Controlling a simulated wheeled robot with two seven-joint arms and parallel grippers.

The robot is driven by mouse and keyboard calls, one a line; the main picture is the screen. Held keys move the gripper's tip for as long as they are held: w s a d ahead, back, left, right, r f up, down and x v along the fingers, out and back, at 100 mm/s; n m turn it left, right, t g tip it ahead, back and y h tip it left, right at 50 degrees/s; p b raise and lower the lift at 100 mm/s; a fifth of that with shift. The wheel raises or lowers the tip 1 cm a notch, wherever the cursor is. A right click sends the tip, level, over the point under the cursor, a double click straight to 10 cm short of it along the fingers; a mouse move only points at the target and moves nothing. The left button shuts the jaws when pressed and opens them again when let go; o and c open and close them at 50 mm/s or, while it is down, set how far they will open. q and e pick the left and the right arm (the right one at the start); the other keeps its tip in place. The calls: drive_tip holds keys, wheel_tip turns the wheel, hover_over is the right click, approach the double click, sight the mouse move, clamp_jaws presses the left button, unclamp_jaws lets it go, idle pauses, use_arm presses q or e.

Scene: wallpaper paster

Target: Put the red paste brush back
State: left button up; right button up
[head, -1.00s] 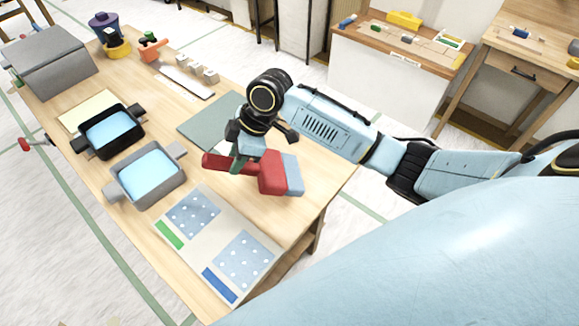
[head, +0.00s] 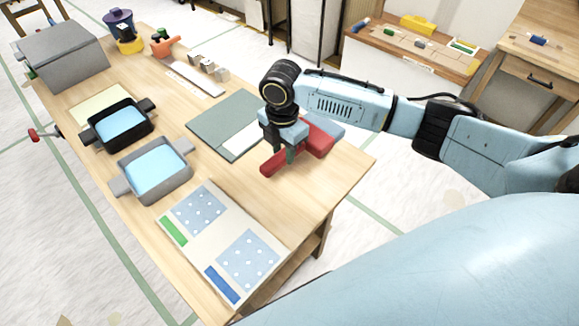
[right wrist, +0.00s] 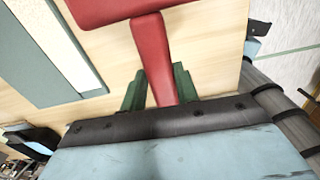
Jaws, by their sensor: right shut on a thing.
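In the right wrist view the red handle (right wrist: 152,52) runs between the two green fingers of my right gripper (right wrist: 157,82), with the head at the top. The brush appears above bare wood beside the green mat; the exact gap is unclear. My left gripper is not in view.
A grey tray (head: 183,181) and a black tray (head: 92,137) hold light blue liquid. A board (head: 212,235) with dotted blue sheets and green and blue strips lies in front. A grey-green mat (head: 212,139) carries a white strip.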

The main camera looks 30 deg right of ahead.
wheel_tip(320, 180, down, 6)
drive_tip(key=shift+f, duration=0.25)
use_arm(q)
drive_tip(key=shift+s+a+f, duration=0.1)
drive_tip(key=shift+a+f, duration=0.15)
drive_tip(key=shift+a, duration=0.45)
use_arm(e)
drive_tip(key=shift+s+f, duration=0.1)
drive_tip(key=shift+f, duration=0.35)
clamp_jaws()
